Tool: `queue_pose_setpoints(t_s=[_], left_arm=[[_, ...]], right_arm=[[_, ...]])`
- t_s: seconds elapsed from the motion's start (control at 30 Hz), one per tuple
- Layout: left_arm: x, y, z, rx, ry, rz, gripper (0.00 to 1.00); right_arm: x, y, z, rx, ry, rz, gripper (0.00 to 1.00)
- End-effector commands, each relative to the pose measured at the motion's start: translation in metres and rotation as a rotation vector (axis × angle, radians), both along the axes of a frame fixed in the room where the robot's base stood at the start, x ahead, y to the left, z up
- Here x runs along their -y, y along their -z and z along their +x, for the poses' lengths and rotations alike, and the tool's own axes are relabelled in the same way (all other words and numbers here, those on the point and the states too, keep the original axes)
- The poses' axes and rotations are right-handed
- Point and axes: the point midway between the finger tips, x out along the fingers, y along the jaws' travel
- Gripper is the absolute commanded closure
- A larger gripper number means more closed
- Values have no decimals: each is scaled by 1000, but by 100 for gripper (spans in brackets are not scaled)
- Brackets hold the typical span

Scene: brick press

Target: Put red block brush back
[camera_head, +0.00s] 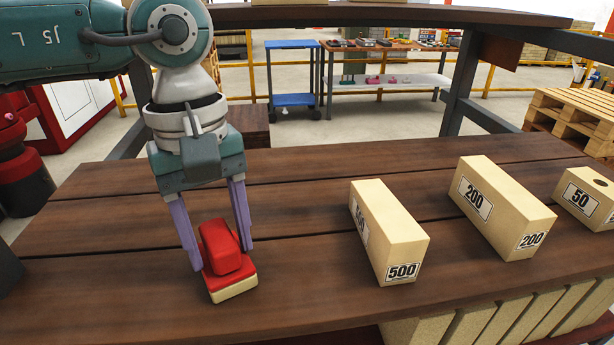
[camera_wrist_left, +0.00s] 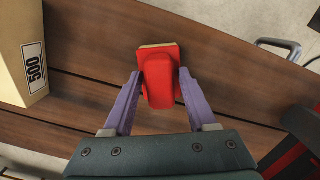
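The red block brush (camera_head: 226,254) has a red body and a pale strip along its lower edge. It appears to rest on the brown plank table. My left gripper (camera_head: 222,259) points down with its two purple fingers on either side of the brush. In the left wrist view the brush (camera_wrist_left: 159,78) lies between the fingertips (camera_wrist_left: 159,71). The fingers stand wide, with gaps beside the raised red part. The tips are very near the base, and whether they touch it is unclear. My right gripper is in neither view.
Pale blocks marked 500 (camera_head: 390,231), 200 (camera_head: 502,208) and 50 (camera_head: 587,197) stand on the table (camera_head: 310,285) to the right. The table left of the 500 block is mostly clear. A raised shelf (camera_head: 390,15) and posts stand behind. More pale blocks (camera_head: 520,318) sit below the front edge.

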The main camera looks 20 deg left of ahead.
Motion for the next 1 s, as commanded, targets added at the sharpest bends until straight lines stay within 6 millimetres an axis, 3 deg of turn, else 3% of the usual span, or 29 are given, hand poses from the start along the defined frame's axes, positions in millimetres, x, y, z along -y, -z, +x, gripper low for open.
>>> queue_pose_setpoints(t_s=[0.1,0.47,0.8,1.0], left_arm=[[0,0,0,-1,0,1,31],[0,-8,1,2,0,0,31],[-5,-79,5,8,0,-1,31],[-7,-112,6,3,-1,0,31]], right_arm=[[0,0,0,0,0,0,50],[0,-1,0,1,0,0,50],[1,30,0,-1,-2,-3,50],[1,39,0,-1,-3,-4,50]])
